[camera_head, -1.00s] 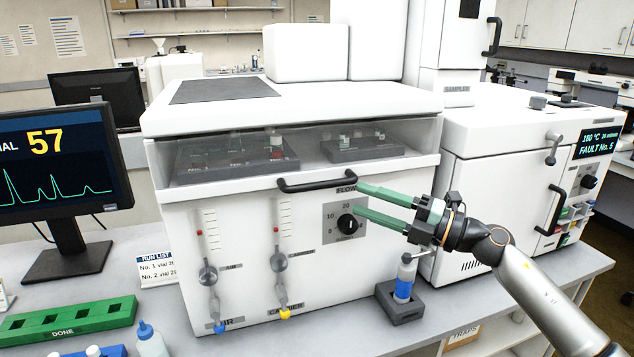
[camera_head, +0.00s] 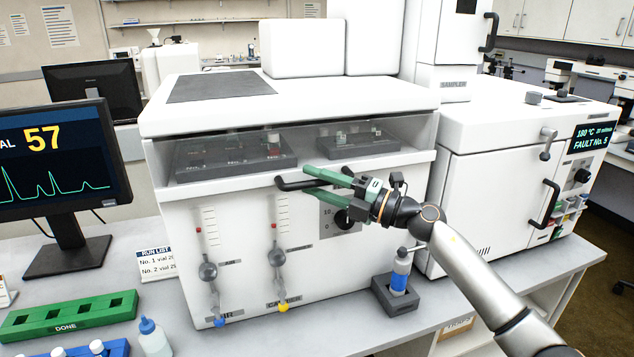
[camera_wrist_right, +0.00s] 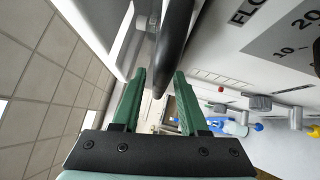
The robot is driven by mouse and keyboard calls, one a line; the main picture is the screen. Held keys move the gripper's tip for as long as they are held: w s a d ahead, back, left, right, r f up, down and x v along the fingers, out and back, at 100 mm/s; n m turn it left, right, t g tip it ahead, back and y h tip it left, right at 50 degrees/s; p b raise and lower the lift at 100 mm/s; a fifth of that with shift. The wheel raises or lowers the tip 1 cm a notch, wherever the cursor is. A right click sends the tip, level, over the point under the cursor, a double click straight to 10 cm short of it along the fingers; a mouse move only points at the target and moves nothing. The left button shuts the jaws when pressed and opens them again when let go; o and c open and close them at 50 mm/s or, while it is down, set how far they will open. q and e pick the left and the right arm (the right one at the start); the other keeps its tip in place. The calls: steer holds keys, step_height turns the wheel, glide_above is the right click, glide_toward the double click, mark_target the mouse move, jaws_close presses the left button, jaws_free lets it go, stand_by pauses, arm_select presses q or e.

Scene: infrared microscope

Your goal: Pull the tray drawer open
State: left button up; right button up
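The tray drawer's white front lip (camera_head: 225,188) runs along the upper part of a white instrument. Two dark trays (camera_head: 237,163) holding small vials show above it. Its black bar handle (camera_head: 288,184) sits at the middle of the lip; the head view shows its left part, and the gripper covers the rest. My right gripper (camera_head: 307,180), with green fingers, is at the handle and open. In the right wrist view the handle (camera_wrist_right: 176,40) runs down toward the gap between the open fingers (camera_wrist_right: 160,75). I cannot tell whether they touch it. My left gripper is not in view.
Below the drawer are a dial panel (camera_head: 328,219) and two flow tubes (camera_head: 277,228). A blue-labelled bottle (camera_head: 400,272) stands in a grey holder under my right arm. A monitor (camera_head: 58,165) and a green rack (camera_head: 68,316) are at the left.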

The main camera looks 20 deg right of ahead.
jaws_close()
stand_by(1.2)
